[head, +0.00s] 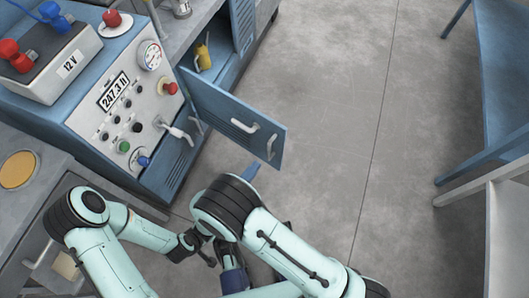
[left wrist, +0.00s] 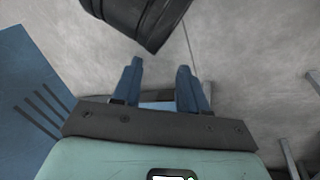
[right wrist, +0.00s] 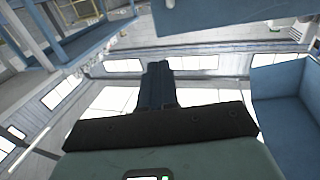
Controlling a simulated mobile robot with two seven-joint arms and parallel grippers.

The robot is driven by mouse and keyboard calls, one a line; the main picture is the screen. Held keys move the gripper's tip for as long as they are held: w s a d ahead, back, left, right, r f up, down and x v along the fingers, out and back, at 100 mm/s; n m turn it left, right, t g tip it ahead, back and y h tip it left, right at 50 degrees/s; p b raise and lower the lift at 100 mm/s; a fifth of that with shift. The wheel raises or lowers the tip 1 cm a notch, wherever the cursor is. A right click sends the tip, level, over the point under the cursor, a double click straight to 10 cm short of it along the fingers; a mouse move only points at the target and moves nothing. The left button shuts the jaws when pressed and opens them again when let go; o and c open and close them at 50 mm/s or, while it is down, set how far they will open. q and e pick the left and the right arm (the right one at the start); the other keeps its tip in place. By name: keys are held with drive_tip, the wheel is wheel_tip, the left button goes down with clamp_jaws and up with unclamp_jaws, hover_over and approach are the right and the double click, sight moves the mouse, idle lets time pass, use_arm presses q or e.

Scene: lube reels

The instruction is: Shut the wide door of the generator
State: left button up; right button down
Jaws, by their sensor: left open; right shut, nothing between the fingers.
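The generator (head: 175,165) is blue with a pale control panel, at the upper left in the head view. My left gripper (left wrist: 160,66) is open and empty, mostly hidden beside my right arm in the head view.
The concrete floor (head: 325,110) right of the door is clear. A blue frame (head: 505,80) and a pale stand (head: 505,240) are on the right. A yellow item (head: 203,57) sits in the opening behind the door. A 12 V battery (head: 55,65) stands on top at the left.

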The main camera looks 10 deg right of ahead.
drive_tip(key=b, duration=0.1)
approach(284, 131)
drive_tip(key=x, duration=0.2)
drive_tip(key=b+x, duration=0.1)
drive_tip(key=x, duration=0.3)
use_arm(q)
drive_tip(key=shift+s+a+f, duration=0.1)
drive_tip(key=shift+a+f, duration=0.3)
drive_tip(key=shift+f, duration=0.45)
drive_tip(key=shift+a+f, duration=0.35)
drive_tip(key=shift+f, duration=0.45)
use_arm(e)
drive_tip(key=shift+w+d, duration=0.25)
drive_tip(key=shift+w, duration=0.1)
drive_tip(key=shift+d, duration=0.15)
